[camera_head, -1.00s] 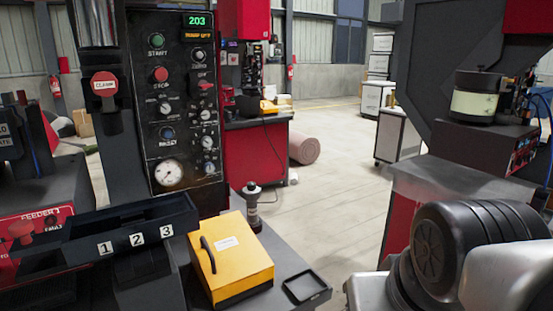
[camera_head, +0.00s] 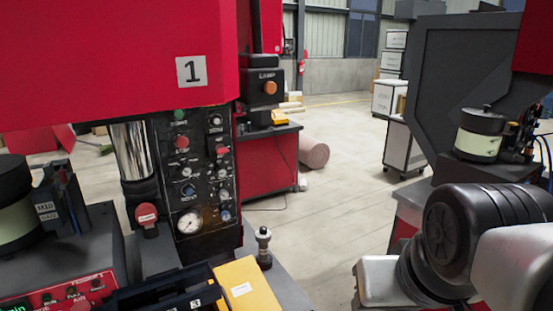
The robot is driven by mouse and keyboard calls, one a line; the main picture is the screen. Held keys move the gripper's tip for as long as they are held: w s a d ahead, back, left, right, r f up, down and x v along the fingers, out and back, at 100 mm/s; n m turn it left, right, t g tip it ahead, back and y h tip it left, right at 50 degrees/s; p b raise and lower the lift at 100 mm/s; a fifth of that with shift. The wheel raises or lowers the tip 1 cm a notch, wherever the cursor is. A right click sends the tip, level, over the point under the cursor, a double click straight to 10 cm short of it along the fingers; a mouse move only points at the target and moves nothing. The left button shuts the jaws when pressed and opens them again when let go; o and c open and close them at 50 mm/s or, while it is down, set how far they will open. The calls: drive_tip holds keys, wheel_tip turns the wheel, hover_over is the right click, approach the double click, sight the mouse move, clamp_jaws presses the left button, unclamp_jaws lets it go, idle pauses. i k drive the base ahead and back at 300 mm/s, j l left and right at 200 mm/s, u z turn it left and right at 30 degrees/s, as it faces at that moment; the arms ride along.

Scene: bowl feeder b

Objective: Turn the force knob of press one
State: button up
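Press one is the machine with the red head (camera_head: 130,60) marked 1, at the upper left of the head view. Below the head stands its black control panel (camera_head: 205,160) with a green button (camera_head: 180,115), a red button (camera_head: 182,142), a blue button (camera_head: 188,190), a round gauge (camera_head: 190,222) and several small knobs. One knob (camera_head: 216,120) sits at the panel's upper right. The labels are too small to tell which knob is the force knob. The red head hides the panel's top. My gripper is not in view; only my arm's links show at the lower right.
A yellow box (camera_head: 248,290) and a black-topped post (camera_head: 263,247) stand in front of the panel. A dark bin (camera_head: 165,297) lies to the left of the box. A black lamp box (camera_head: 265,88) is right of the head. Open floor (camera_head: 325,215) lies between the machines.

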sight(220, 172)
drive_tip(key=u, duration=2.75)
drive_tip(key=z, duration=1.95)
drive_tip(key=i+l, duration=0.25)
drive_tip(key=l, duration=0.25)
drive_tip(key=i+u, duration=0.25)
drive_tip(key=k, duration=0.1)
